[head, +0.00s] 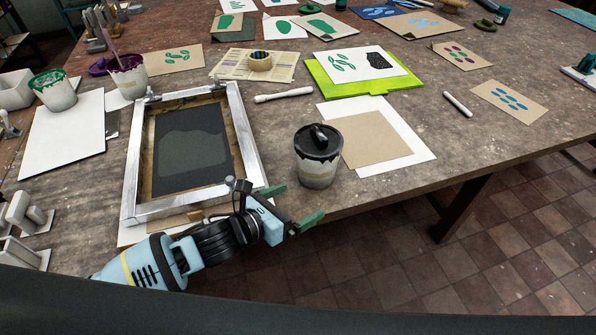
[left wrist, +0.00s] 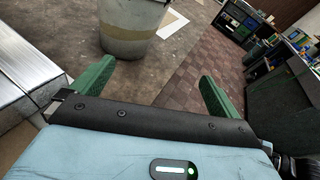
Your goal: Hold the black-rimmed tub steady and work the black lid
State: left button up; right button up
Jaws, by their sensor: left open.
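The black-rimmed tub (head: 317,174) stands upright near the table's front edge, pale with dark drips down its side. The black lid (head: 318,141) sits on top of it, with a raised black handle. My left gripper (head: 296,204) is open and empty, in front of and a little left of the tub, apart from it. In the left wrist view the lower part of the tub (left wrist: 130,32) shows beyond the open green fingers (left wrist: 155,85); its lid is out of that view. My right gripper is not in view.
A hinged screen frame (head: 131,180) lies left of the tub, close to my left arm. A brown sheet on white paper (head: 375,138) lies right of the tub. A white stick (head: 284,95) lies behind it. The table's front edge is close by.

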aim_at(304, 171)
pick_arm(q)
jog(key=shift+m+g+y, duration=0.4)
jog(key=shift+m+y, duration=0.3)
jog(key=shift+y, duration=0.2)
jog(key=w, duration=0.8)
jog(key=shift+w+d, duration=0.15)
jog(key=shift+w, duration=0.45)
jog(key=shift+x, duration=3.75)
jog(key=c, duration=1.1)
jog(key=shift+s+a+m+g, duration=0.3)
jog(key=shift+s+a, duration=0.1)
jog(key=shift+a, duration=0.1)
jog(key=shift+s+f, duration=0.1)
jog(key=shift+f, duration=0.05)
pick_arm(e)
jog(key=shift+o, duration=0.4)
